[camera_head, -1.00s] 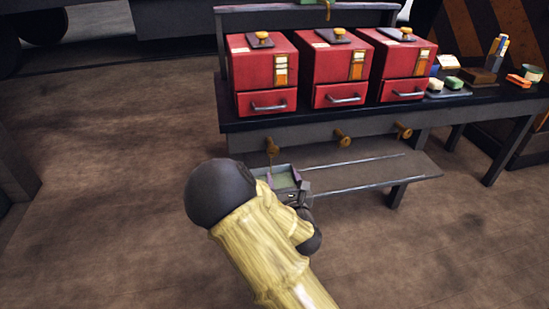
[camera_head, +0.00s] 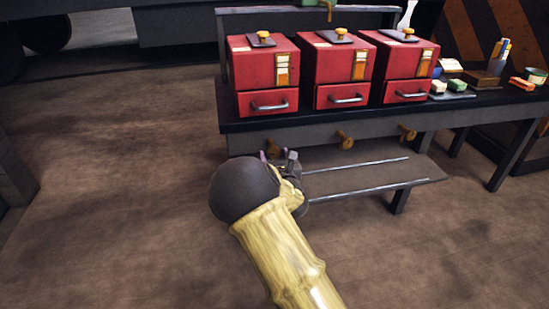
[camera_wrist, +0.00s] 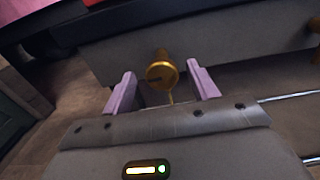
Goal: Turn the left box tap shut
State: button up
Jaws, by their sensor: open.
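The left box tap (camera_wrist: 161,76) is a round brass knob on the front rail of the bench, below the left red box (camera_head: 262,72). In the wrist view it lies between the two pale purple fingers of my gripper (camera_wrist: 160,70), with a gap visible on both sides. A thin brass piece hangs below the knob. My gripper is open. In the head view my gripper (camera_head: 276,156) is at the rail under the left box, and my arm hides the left tap there.
The middle tap (camera_head: 345,139) and right tap (camera_head: 407,132) stick out of the same rail. Below is a low shelf (camera_head: 375,178) with two metal rails. The middle red box (camera_head: 338,70) and right red box (camera_head: 402,68) stand on the bench. Floor at left is clear.

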jog(key=shift+d, duration=0.1)
jog(key=shift+d, duration=0.1)
jog(key=c, duration=1)
